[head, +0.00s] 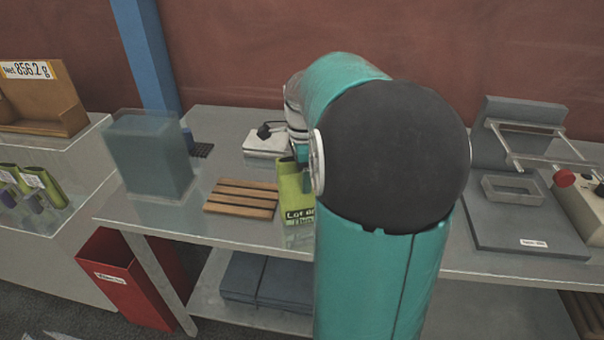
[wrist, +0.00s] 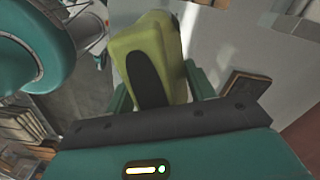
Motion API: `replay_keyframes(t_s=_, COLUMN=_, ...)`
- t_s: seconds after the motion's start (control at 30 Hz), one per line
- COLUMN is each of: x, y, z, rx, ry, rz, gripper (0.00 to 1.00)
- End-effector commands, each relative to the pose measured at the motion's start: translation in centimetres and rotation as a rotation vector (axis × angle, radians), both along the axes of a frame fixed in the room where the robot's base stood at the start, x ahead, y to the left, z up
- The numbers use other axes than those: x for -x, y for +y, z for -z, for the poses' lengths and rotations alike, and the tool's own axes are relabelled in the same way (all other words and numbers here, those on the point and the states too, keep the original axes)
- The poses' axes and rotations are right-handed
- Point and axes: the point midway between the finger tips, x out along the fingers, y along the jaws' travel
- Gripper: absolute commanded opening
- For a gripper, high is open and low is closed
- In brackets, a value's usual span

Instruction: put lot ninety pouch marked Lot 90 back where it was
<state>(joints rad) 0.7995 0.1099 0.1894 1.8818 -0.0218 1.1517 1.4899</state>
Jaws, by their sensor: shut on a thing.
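A yellow-green pouch (head: 296,190) is upright over the steel table, just right of the slatted wooden rack (head: 241,198). Its dark label starts with "Lot"; the number is hard to read. In the wrist view the pouch (wrist: 140,45) shows a dark oval window and stands between the teal fingers of my gripper (wrist: 158,88), which is shut on it. Other green pouches (head: 32,184) with white labels stand on the left counter.
A translucent box (head: 147,157) stands left of the rack, and a small white device (head: 266,143) behind it. A red bin (head: 125,283) is below. A grey press-like machine (head: 525,215) with a clear tray is right. A brown bin (head: 45,105) marked "Net 856.2 g" is far left.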

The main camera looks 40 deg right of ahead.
Motion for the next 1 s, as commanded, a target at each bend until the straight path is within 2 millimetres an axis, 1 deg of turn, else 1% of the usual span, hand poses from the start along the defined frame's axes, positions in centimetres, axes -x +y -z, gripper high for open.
replay_keyframes(t_s=0.07, x=0.0, y=0.0, z=0.3, rx=0.000, ry=-0.001, rz=0.000, gripper=0.00)
replay_keyframes(t_s=0.27, x=0.0, y=0.0, z=0.3, rx=0.001, ry=-0.002, rz=0.000, gripper=0.00)
replay_keyframes(t_s=0.4, x=0.0, y=0.0, z=0.7, rx=0.000, ry=-0.001, rz=0.000, gripper=0.00)
replay_keyframes(t_s=0.43, x=0.0, y=0.0, z=0.7, rx=0.000, ry=-0.001, rz=0.000, gripper=0.60)
replay_keyframes(t_s=0.5, x=0.0, y=0.0, z=0.7, rx=0.000, ry=-0.001, rz=0.000, gripper=0.74)
replay_keyframes(t_s=0.53, x=0.0, y=0.0, z=0.7, rx=0.000, ry=-0.001, rz=0.000, gripper=0.76)
replay_keyframes(t_s=0.83, x=0.0, y=0.0, z=0.5, rx=0.000, ry=-0.001, rz=0.000, gripper=0.76)
replay_keyframes(t_s=0.93, x=0.0, y=0.0, z=-0.2, rx=0.002, ry=-0.002, rz=0.000, gripper=0.76)
replay_keyframes(t_s=1.0, x=0.0, y=0.0, z=-1.2, rx=0.002, ry=-0.002, rz=0.000, gripper=0.76)
